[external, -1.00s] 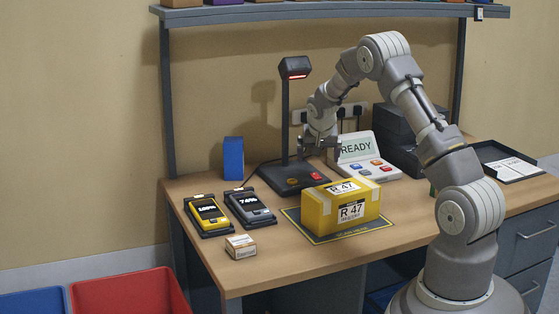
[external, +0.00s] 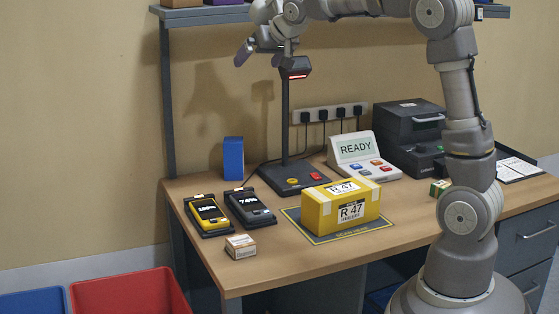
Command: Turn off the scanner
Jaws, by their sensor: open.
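The scanner stands at the back of the desk: a dark post with a head (external: 296,67) that glows red underneath, on a black base (external: 291,184). The base bears a red switch (external: 315,177) and a round orange-yellow button (external: 292,181). The switch position is too small to tell. My gripper (external: 262,57) is open and empty, high up just left of the scanner head, near the shelf. I cannot tell whether it touches the head.
A yellow parcel (external: 341,209) lies on a mat in front of the scanner. A READY console (external: 362,155) stands to its right, a dark printer (external: 409,137) behind. Two docked handhelds (external: 208,214) (external: 250,207), a small box (external: 240,246) and a blue box (external: 233,157) stand left. A shelf (external: 205,16) runs above.

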